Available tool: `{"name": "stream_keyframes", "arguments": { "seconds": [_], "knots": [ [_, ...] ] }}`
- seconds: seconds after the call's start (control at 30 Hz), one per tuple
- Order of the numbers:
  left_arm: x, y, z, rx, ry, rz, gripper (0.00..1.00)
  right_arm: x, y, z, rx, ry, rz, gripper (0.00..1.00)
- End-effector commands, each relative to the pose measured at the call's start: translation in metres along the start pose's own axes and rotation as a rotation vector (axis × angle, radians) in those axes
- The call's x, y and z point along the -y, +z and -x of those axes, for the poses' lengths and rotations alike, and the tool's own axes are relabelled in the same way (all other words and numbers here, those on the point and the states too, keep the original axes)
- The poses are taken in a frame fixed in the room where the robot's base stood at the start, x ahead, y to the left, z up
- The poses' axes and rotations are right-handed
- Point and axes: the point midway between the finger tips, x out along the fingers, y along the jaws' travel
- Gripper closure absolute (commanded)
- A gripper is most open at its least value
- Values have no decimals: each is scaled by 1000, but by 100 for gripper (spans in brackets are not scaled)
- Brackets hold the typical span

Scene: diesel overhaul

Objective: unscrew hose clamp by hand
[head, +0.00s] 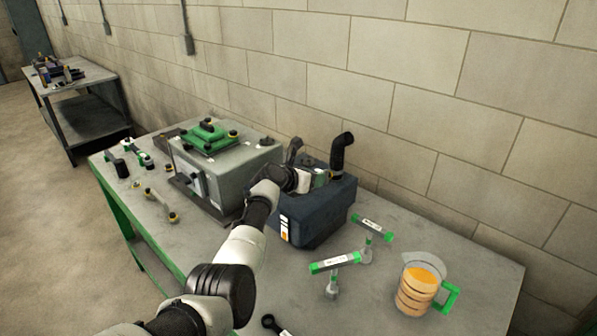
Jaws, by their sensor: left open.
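My left arm reaches in from the bottom left to the dark blue engine block (318,220) in the middle of the bench. My left gripper (318,178) is open at the top of the block, just left of the black elbow hose (340,152). A small green part shows at the gripper's tips, beside the foot of the hose. I cannot make out the hose clamp itself; the gripper and wrist cover much of the block's top.
A grey housing (245,165) with a green plate on top stands left of the block. Two green-handled T-tools (330,264) and a jug of orange fluid (417,290) stand on the bench (470,258) at right. Small tools lie at the far left. A block wall closes the back.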

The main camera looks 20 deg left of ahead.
Motion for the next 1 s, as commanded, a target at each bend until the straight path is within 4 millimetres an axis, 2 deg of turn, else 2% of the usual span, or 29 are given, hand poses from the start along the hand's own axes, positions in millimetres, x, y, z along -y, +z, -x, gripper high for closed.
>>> {"name": "stream_keyframes", "arguments": {
  "seconds": [0.03,0.3,0.5,1.0],
  "knots": [
    [1,2,8,1,2,-1,58,0,0,6,0,0,0,58],
    [0,0,38,2,0,-1,58,0,0,5,0,0,0,58],
    [0,0,54,1,0,-1,58,0,0,4,0,0,0,58],
    [0,-2,58,-3,1,-6,58,0,0,4,0,0,0,58]
  ]
}}
